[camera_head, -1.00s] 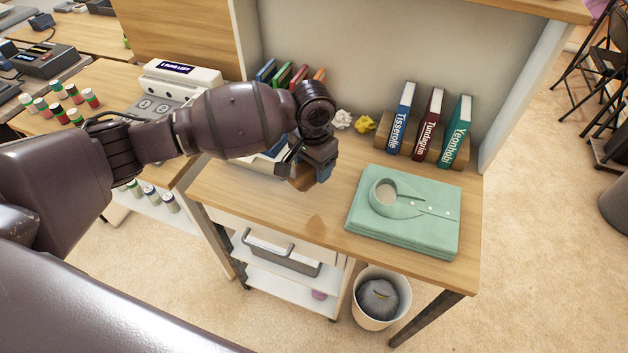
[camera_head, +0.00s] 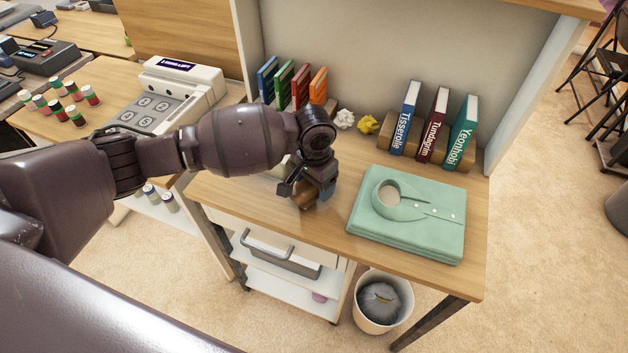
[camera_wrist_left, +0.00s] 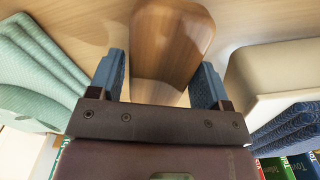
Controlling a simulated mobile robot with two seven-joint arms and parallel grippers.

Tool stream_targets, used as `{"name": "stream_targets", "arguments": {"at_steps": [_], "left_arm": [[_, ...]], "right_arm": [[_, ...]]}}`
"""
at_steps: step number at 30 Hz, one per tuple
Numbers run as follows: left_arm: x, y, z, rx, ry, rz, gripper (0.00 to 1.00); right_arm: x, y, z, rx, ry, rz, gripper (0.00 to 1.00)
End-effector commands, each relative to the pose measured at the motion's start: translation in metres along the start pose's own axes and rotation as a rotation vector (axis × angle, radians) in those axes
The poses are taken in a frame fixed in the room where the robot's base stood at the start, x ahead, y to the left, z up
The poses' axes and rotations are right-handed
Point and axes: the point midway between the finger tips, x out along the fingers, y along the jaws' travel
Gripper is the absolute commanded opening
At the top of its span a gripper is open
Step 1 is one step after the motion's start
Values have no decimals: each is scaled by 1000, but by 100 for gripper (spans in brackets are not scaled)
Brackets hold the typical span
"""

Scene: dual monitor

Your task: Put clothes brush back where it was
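The clothes brush (camera_head: 304,198) is a brown wooden piece at the tip of my left gripper (camera_head: 315,188), over the left part of the wooden desk. In the left wrist view the wooden brush (camera_wrist_left: 172,45) lies between the two blue-padded fingers of my left gripper (camera_wrist_left: 160,82), which appear closed on its sides. Its bristles are hidden. In the head view my wrist covers part of it, and I cannot tell whether it touches the desk. My right gripper is not in view.
A folded green shirt (camera_head: 410,225) lies right of the gripper. Books (camera_head: 432,125), crumpled paper (camera_head: 368,125) and coloured books (camera_head: 300,88) stand behind. A cream object with blue below (camera_wrist_left: 275,75) is close beside the gripper. Desk between gripper and shirt is clear.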

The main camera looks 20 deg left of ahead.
Motion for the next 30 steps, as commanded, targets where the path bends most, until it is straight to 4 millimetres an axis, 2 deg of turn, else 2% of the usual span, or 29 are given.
{"name": "stream_targets", "arguments": {"at_steps": [3,13,17,23,30], "left_arm": [[0,0,0,0,0,0,85],[-5,0,0,0,1,0,85],[-23,0,-1,0,5,-2,85],[-64,0,-1,0,9,-2,85],[-104,0,-1,0,6,-1,85]], "right_arm": [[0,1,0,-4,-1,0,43],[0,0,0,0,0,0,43],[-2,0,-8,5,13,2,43],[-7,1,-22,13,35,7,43],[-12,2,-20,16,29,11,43]]}}
